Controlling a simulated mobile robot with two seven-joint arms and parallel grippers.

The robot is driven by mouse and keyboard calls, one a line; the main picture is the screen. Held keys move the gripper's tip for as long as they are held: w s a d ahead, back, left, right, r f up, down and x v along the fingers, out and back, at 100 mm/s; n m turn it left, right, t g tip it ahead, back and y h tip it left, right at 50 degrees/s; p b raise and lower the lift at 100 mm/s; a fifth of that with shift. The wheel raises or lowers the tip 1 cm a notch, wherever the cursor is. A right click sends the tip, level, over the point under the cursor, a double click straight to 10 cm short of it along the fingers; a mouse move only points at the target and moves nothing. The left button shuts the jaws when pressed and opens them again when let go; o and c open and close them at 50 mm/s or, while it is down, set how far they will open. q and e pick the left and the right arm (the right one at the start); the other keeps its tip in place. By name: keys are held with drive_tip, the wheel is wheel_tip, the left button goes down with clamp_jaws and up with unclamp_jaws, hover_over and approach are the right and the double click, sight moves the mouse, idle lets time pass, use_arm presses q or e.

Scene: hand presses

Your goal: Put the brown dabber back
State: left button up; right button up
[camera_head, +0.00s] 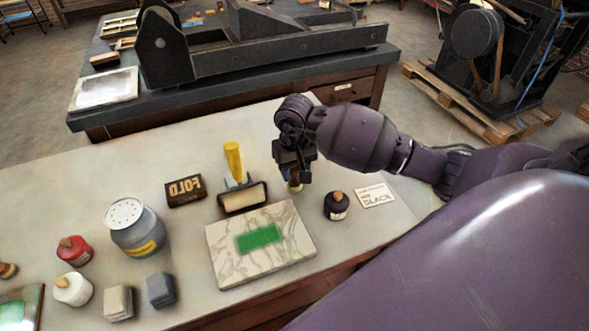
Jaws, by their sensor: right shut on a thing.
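My right gripper (295,167) points down above the far side of the table, between the brayer and the black pot. It is shut on a small brown dabber (295,187), of which only the lower part shows below the fingers. The rest of it is hidden by the gripper. I cannot tell whether its bottom touches the table. My left gripper is not in view.
A marble slab (288,265) with a green ink patch lies in front. Around it are a yellow-handled brayer (233,160), a FOLD block (185,190), a black pot (337,205), a BLACK card (375,195), a grey can (135,232), a red pot (74,250) and a white pot (72,289).

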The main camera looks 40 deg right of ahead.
drive_tip(key=shift+f, duration=0.15)
drive_tip(key=shift+f, duration=0.15)
drive_tip(key=o, duration=0.9)
drive_tip(key=shift+o, duration=0.2)
drive_tip(key=shift+r, duration=0.2)
drive_tip(key=shift+w+r, duration=0.1)
drive_tip(key=shift+r, duration=0.25)
wheel_tip(320, 180, up, 12)
drive_tip(key=shift+f, duration=0.25)
